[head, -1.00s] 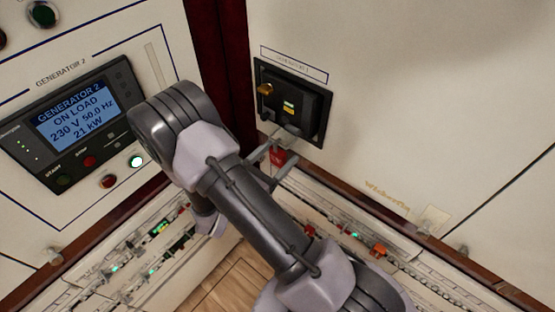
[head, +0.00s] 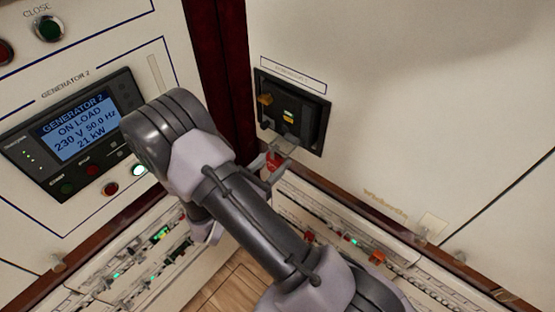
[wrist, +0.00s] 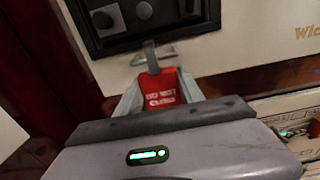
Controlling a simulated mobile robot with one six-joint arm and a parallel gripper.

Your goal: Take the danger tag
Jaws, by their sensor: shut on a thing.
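The danger tag (wrist: 160,88) is a small red tag with white lettering reading "DO NOT CLOSE". My gripper (wrist: 158,97) is shut on it, one grey finger at each side. A grey strap and a thin metal loop show just above the tag, below the black breaker unit (wrist: 140,18); I cannot tell whether the tag still hangs from it. In the head view the tag (head: 273,161) is a small red patch between the fingers of my gripper (head: 277,157), under the breaker unit (head: 291,112). My arm hides part of the area.
The Generator 2 panel (head: 75,135) with its lit display and buttons is at left, partly behind my arm. Rows of small breakers (head: 345,240) run along below. The pale cabinet face (head: 400,100) right of the breaker unit is mostly bare.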

